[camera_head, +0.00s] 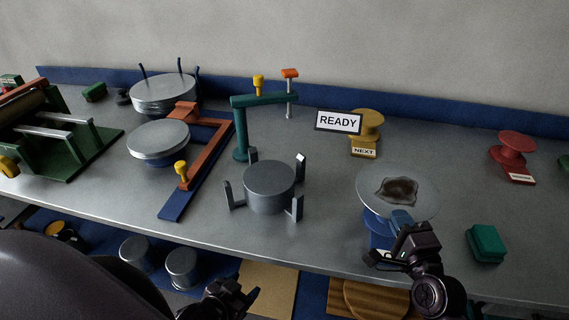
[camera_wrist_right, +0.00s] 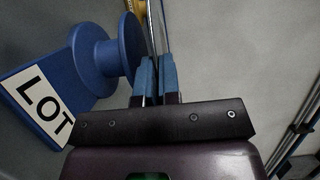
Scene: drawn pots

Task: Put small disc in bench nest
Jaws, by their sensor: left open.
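A shiny pale disc (camera_head: 370,189) with a brown blotch in its middle is over the blue LOT stand (camera_head: 380,233). My right gripper (camera_head: 402,219) is shut on its near rim. In the right wrist view the disc (camera_wrist_right: 153,25) shows edge-on between the blue fingertips (camera_wrist_right: 156,75), close to the blue stand (camera_wrist_right: 98,52); I cannot tell whether they touch. A grey round block with upright posts around it, likely the bench nest (camera_head: 270,187), stands mid-bench with nothing on top. My left gripper (camera_head: 240,298) is open and empty in front of the bench edge.
A READY sign (camera_head: 338,121) and yellow NEXT stand (camera_head: 366,130) are behind the disc. A teal clamp arm (camera_head: 262,99) stands behind the nest. An orange frame (camera_head: 205,150) and silver-topped discs (camera_head: 158,138) are left. A green block (camera_head: 485,242) lies right.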

